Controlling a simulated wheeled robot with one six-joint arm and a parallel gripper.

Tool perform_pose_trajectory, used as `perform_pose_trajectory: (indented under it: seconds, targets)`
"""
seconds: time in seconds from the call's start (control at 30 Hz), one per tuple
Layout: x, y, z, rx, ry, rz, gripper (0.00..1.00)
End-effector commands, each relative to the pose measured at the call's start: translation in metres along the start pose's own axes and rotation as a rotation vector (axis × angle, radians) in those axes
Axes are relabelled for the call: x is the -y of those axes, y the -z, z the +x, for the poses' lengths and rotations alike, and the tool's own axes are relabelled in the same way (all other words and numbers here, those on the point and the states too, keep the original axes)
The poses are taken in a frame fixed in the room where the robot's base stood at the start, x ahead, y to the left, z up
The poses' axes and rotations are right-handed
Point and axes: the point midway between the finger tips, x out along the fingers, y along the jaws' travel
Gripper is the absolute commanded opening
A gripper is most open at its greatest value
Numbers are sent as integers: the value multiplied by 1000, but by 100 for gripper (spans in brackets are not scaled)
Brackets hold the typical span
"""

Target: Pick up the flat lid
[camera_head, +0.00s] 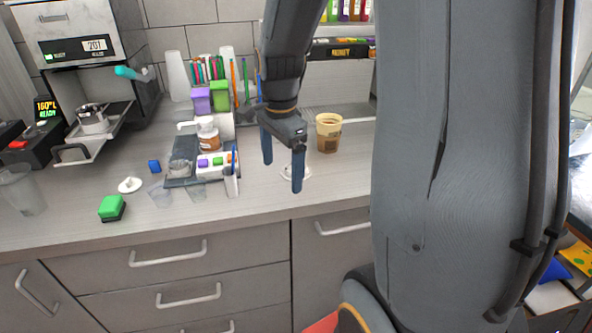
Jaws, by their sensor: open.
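My gripper (282,174) is open, pointing down above the counter, with its two blue fingers apart. A flat white lid (307,174) lies at the gripper on the counter, partly hidden behind the nearer finger. Nothing shows held between the fingers. Another white round piece (130,185) with a small raised middle lies on the counter at the left. From this view I cannot tell how far the fingertips are above the lid.
A tan cup (328,133) stands just right of and behind the gripper. A dark tray with bottles and a white holder (216,165) stands to its left. A green block (112,207) and clear cups are further left. The counter's front edge is close below.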

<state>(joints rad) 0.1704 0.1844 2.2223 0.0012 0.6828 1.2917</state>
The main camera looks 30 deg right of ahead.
Motion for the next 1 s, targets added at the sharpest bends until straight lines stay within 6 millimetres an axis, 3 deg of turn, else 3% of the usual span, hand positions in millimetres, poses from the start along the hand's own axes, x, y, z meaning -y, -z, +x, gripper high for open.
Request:
perform_pose_trajectory:
  seconds: [0.2, 0.4, 0.57, 1.0]
  targets:
    - [27, 46, -15, -3, -30, 600, 90]
    - [38, 73, -23, -11, -47, 950, 90]
    - [41, 80, -23, -14, -54, 1054, 90]
    - [40, 81, 18, -15, -58, 1062, 90]
